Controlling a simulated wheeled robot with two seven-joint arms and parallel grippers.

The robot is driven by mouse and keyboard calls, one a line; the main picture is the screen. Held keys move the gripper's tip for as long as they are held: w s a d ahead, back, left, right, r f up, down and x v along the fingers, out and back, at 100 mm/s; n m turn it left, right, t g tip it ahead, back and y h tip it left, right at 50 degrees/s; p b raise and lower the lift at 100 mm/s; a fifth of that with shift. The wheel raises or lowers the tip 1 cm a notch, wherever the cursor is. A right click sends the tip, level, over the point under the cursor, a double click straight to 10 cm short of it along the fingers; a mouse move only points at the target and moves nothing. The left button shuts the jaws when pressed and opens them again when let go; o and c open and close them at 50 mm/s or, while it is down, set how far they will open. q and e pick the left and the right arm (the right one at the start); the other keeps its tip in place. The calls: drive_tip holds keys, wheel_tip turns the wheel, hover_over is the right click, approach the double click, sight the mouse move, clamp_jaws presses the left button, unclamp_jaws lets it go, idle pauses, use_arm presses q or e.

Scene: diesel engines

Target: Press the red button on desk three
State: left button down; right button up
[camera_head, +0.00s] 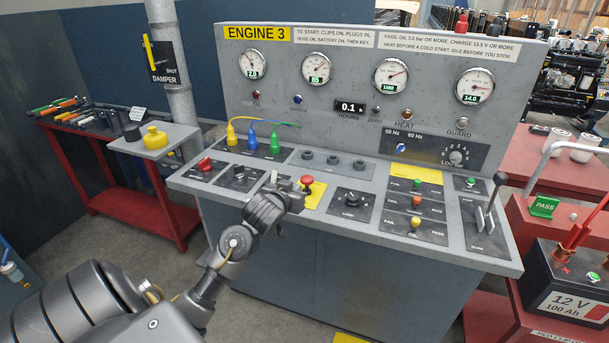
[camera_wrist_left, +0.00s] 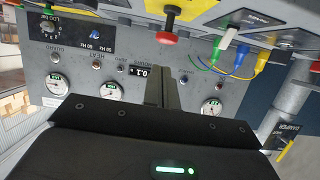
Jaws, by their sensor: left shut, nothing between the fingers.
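The red button (camera_head: 307,181) is a mushroom-shaped cap on a yellow plate (camera_head: 316,195), on the sloping desk of the console marked Engine 3. It also shows near the top of the left wrist view (camera_wrist_left: 168,39). My left gripper (camera_head: 291,187) is just left of the button in the head view and covers part of the desk there. In the left wrist view its fingers (camera_wrist_left: 162,77) are shut and empty, pointing toward the button. A gap shows between the fingertips and the button in that picture; I cannot tell its real depth. My right gripper is not in view.
A white switch (camera_wrist_left: 229,37) stands beside the button. Yellow, blue and green plugs (camera_head: 252,139) with cables are behind it. A black knob (camera_head: 352,198) and several coloured small buttons are to the right. Gauges line the upright panel (camera_head: 320,93). A battery (camera_head: 567,283) stands at far right.

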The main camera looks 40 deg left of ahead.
use_arm(q)
drive_tip(key=shift+t, duration=0.4)
drive_tip(key=r, duration=0.2)
drive_tip(key=a+r, duration=0.1)
drive_tip(key=r, duration=0.1)
drive_tip(key=shift+w, duration=0.25)
drive_tip(key=shift+a, duration=0.1)
drive_tip(key=p, duration=0.2)
hover_over(304, 177)
drive_tip(key=s+d, duration=0.2)
drive_tip(key=s, duration=0.1)
wheel_tip(304, 177, down, 2)
drive_tip(key=shift+w+a+f, duration=0.1)
drive_tip(key=shift+w+f, duration=0.1)
drive_tip(key=shift+f, duration=0.55)
drive_tip(key=shift+w+f, duration=0.15)
drive_tip(key=shift+f, duration=0.6)
drive_tip(key=shift+w+a+f, duration=0.1)
drive_tip(key=shift+w+f, duration=0.1)
drive_tip(key=shift+f, duration=0.55)
drive_tip(key=shift+d+f, duration=0.1)
drive_tip(key=shift+f, duration=0.05)
